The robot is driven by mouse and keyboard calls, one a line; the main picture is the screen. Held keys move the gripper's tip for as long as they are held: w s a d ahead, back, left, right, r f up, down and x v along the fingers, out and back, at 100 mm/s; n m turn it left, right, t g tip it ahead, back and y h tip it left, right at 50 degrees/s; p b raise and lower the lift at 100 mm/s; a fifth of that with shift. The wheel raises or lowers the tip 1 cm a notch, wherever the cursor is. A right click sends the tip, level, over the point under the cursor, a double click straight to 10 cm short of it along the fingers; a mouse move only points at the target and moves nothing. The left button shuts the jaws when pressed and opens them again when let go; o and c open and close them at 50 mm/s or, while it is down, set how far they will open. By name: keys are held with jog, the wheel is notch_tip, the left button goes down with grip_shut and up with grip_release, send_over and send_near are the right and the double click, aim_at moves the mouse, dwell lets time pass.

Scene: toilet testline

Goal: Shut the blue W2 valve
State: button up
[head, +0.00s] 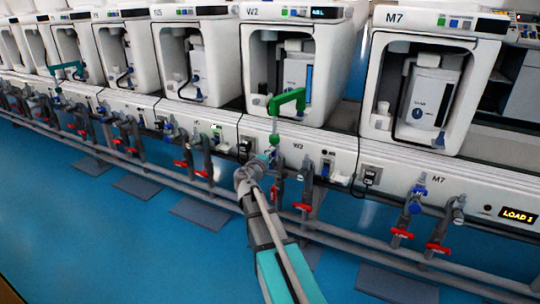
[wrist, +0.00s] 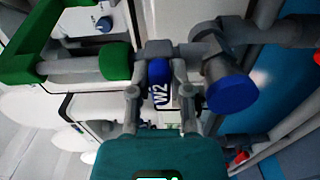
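The blue W2 valve tag (wrist: 158,84), with white "W2" lettering, shows in the wrist view on a grey pipe fitting. My gripper (wrist: 158,92) has its two fingers on either side of this tag; they stand apart, and I see no clear grip on it. A round blue cap (wrist: 232,94) on a grey fitting is just right of the right finger. In the head view my gripper (head: 268,158) is at the pipework below the W2 machine (head: 282,60), and the small blue valve part there is mostly hidden by it.
A green lever (head: 287,102) stands just above my gripper; it also fills the upper left of the wrist view (wrist: 35,50). Red-handled valves (head: 302,207) sit on pipes nearby. The M7 machine (head: 378,50) stands to the right. Blue floor (head: 110,230) in front is open.

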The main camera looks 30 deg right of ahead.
jog(key=o, duration=0.4)
jog(key=shift+d, duration=0.1)
jog(key=shift+o, duration=0.2)
jog(key=shift+s+a, duration=0.15)
jog(key=shift+a, duration=0.05)
jog(key=v, duration=0.7)
jog(key=shift+s+a, duration=0.2)
jog(key=shift+a, duration=0.05)
dwell(0.3)
